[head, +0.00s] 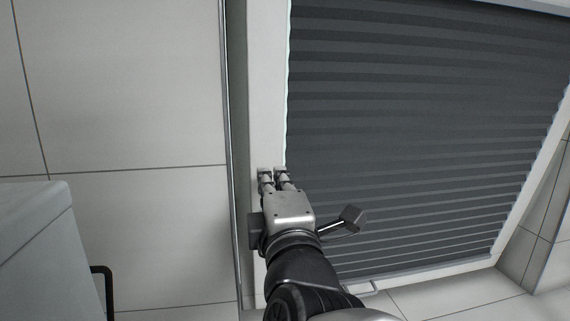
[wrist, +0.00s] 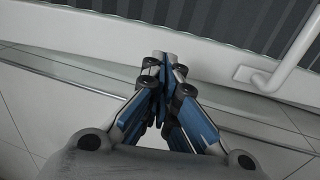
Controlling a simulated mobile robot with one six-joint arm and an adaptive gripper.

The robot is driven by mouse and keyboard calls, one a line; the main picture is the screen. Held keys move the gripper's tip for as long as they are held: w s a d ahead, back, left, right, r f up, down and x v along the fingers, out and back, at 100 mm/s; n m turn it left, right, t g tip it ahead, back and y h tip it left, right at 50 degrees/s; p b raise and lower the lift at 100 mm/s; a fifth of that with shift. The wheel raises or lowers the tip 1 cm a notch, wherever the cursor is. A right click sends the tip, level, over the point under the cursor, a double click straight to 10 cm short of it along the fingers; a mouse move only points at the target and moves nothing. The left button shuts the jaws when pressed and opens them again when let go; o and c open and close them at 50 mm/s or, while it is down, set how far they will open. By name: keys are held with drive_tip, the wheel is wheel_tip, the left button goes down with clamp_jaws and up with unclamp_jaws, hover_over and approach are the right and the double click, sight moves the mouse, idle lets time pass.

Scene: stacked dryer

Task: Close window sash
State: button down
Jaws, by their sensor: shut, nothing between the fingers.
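The window sash has a white frame (head: 268,80) around a dark grey pleated blind (head: 420,120). It stands at a slant in the head view, and the lower part of its left side is hidden behind my arm. My gripper (head: 272,174) is at the left side of the frame, with its fingers shut and empty. In the wrist view, the shut fingertips (wrist: 161,58) overlap the lower edge of the white frame (wrist: 75,30). I cannot tell whether they touch it. A white handle (wrist: 288,58) shows right of the fingers.
A grey metal strip (head: 226,110) runs beside the sash, next to the tiled wall (head: 120,90). A pale cabinet or appliance (head: 35,230) stands at lower left, with a black bar handle (head: 106,288) near it. Pale tiles show below the sash.

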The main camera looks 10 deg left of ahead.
sight(267, 154)
drive_tip(key=x, duration=0.6)
drive_tip(key=shift+s, duration=0.1)
drive_tip(key=shift+r, duration=0.1)
drive_tip(key=shift+w+r+p, duration=0.15)
drive_tip(key=shift+w+p, duration=0.1)
drive_tip(key=shift+p, duration=0.35)
drive_tip(key=w+a+p, duration=0.1)
drive_tip(key=w+p, duration=0.1)
drive_tip(key=p, duration=0.1)
drive_tip(key=w+r+g+p, duration=0.1)
drive_tip(key=w+p, duration=0.2)
drive_tip(key=w+a+r+g+p, duration=0.1)
drive_tip(key=w+p, duration=0.1)
drive_tip(key=p, duration=0.1)
drive_tip(key=shift+w+a+h+p, duration=0.3)
drive_tip(key=shift+w+p, duration=0.05)
drive_tip(key=shift+r, duration=0.1)
drive_tip(key=shift+d, duration=0.1)
